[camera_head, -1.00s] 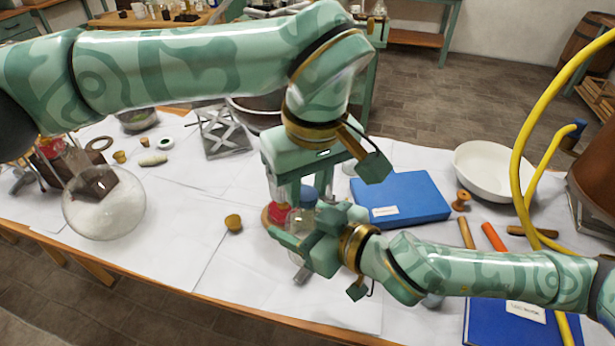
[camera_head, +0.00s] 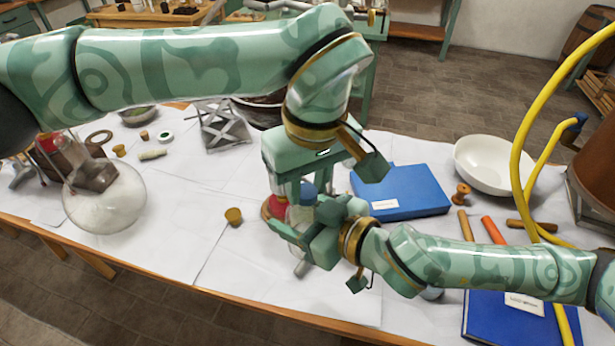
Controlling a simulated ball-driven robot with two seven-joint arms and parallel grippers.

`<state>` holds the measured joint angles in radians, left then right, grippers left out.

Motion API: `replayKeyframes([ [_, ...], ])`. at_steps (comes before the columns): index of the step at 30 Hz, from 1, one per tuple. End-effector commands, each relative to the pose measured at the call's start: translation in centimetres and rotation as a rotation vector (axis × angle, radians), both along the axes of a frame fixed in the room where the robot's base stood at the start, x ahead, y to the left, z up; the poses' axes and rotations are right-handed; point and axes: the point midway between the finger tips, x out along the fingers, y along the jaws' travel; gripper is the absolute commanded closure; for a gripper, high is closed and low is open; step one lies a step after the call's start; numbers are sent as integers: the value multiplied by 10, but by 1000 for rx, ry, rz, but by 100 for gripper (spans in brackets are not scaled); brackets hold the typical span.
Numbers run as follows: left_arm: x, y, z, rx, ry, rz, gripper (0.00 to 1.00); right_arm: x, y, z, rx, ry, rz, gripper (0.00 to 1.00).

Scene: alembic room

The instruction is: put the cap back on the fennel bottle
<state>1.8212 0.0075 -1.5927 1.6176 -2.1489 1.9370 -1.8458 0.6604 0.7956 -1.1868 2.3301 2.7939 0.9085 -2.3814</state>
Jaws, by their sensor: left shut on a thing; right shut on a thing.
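A clear bottle (camera_head: 295,215), which I take to be the fennel bottle, stands largely hidden among my grippers. A blue cap (camera_head: 308,191) shows at its top, between the fingers of my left gripper (camera_head: 300,195). That gripper reaches down from above and is shut on the cap. Whether the cap is seated on the neck or just above it, I cannot tell. My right gripper (camera_head: 290,238) comes in from the right, low down, and is shut around the bottle. Its fingers hide most of the bottle's body. The bottle's label is not readable.
A red round object (camera_head: 274,207) is just left of the bottle. A blue book (camera_head: 405,190) and white bowl (camera_head: 492,165) are right. Yellow hoses (camera_head: 521,150) hang at far right.

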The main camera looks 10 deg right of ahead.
Motion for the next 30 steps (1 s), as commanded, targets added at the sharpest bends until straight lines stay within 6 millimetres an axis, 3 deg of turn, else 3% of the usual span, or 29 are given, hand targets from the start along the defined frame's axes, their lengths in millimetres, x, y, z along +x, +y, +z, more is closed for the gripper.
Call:
replayKeyframes([
  [1, 0, 0, -1, 0, 0, 0, 92, 0, 0, 1, 0, -1, 0, 81],
  [2, 0, 0, -1, 0, 0, -3, 92, 0, 0, 1, 0, -1, 0, 100],
  [9, 0, 1, -1, 0, -1, -282, 92, 0, 0, 0, 0, -1, 0, 100],
  [16, 0, 1, -1, -1, 0, -285, 92, 0, 0, 0, 0, 0, 0, 100],
  [17, 0, 1, -1, -1, 0, -285, 63, 0, 0, 0, 0, 0, 0, 100],
  [18, 0, 1, -1, -1, 0, -285, 52, 0, 0, 0, 0, 0, 0, 100],
  [26, 0, 1, 0, -1, 0, -284, 50, 0, 0, 0, 1, -1, 0, 100],
  [30, 1, 1, 10, -1, -3, -282, 50, 0, 0, 1, 1, -1, 0, 100],
])
